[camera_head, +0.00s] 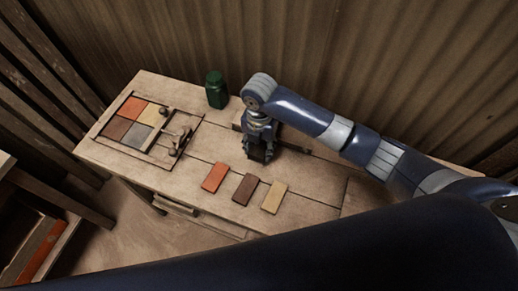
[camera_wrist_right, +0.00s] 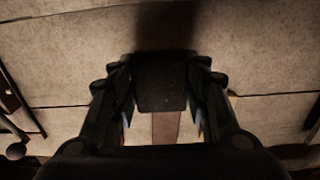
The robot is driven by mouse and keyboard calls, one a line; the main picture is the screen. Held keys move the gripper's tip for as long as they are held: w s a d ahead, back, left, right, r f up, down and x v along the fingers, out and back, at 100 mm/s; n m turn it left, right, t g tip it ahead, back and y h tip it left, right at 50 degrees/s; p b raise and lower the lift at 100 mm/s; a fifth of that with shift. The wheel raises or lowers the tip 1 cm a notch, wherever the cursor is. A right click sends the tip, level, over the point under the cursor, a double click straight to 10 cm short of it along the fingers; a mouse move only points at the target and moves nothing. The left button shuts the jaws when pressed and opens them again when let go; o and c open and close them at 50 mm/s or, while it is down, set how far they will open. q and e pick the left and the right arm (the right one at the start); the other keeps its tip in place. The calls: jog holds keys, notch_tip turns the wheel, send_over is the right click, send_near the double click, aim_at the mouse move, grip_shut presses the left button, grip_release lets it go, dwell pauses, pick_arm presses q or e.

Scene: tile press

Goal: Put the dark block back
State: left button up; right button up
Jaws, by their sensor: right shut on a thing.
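My right gripper (camera_head: 262,140) is over the middle of the wooden table and points down. It is shut on the dark block (camera_wrist_right: 161,85), which sits between both fingers in the right wrist view. In the head view the block (camera_head: 258,154) shows below the fingers, partly hidden by them. I cannot tell whether its underside touches the table. My left gripper is not in view.
Orange (camera_head: 215,177), brown (camera_head: 246,189) and tan (camera_head: 274,197) tiles lie in front of the gripper. A wooden frame (camera_head: 123,143) with coloured tiles is at the left. A green jar (camera_head: 216,90) stands at the back. The tabletop between frame and gripper is largely clear.

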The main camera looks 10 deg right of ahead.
aim_at(259, 152)
jog(key=shift+w, duration=0.3)
notch_tip(259, 152, down, 3)
jog(key=shift+r+p, duration=0.1)
jog(key=shift+p, duration=0.45)
jog(key=shift+f, duration=0.35)
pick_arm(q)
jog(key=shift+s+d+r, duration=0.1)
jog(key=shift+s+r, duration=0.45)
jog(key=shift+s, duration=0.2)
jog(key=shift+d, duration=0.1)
pick_arm(e)
jog(key=shift+f, duration=0.15)
jog(key=o, duration=1.1)
